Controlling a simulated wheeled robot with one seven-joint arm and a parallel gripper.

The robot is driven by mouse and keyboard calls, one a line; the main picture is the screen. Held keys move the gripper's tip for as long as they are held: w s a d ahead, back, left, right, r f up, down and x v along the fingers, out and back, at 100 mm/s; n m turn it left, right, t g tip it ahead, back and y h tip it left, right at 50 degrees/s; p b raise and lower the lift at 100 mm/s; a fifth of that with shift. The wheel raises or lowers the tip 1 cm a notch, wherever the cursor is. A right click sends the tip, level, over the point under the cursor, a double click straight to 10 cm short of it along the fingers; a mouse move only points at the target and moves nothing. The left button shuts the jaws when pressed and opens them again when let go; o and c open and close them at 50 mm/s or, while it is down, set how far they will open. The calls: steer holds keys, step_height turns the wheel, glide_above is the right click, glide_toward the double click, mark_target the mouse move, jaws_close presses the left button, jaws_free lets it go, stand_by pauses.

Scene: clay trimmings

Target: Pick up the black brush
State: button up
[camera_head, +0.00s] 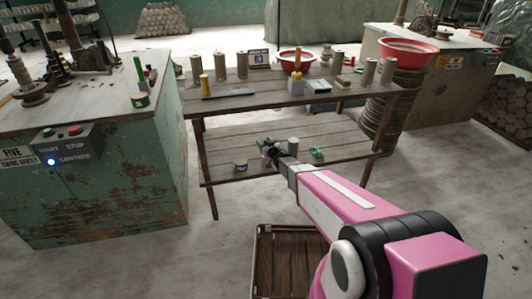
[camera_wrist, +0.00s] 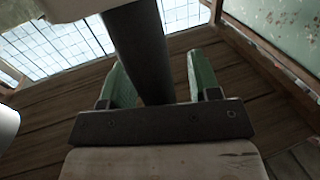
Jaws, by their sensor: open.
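My gripper (camera_wrist: 160,80) is open, with its two green fingers on either side of a thick dark bar. The bar looks like the black brush (camera_wrist: 143,45), though its ends are hidden by the frame edge and my gripper's dark crosspiece. Gaps show between the bar and the fingers. In the head view my gripper (camera_head: 268,149) is low, over the lower shelf of the wooden table (camera_head: 225,147). The brush cannot be told apart from my dark gripper there.
A small tin (camera_head: 240,165), a grey cylinder (camera_head: 293,146) and a green item (camera_head: 317,153) stand on the lower shelf near my gripper. The table's upper top (camera_head: 225,88) overhangs with several tools and pots. A green cabinet (camera_head: 110,190) stands at left.

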steer(key=c, duration=1)
steer(key=shift+c, duration=0.2)
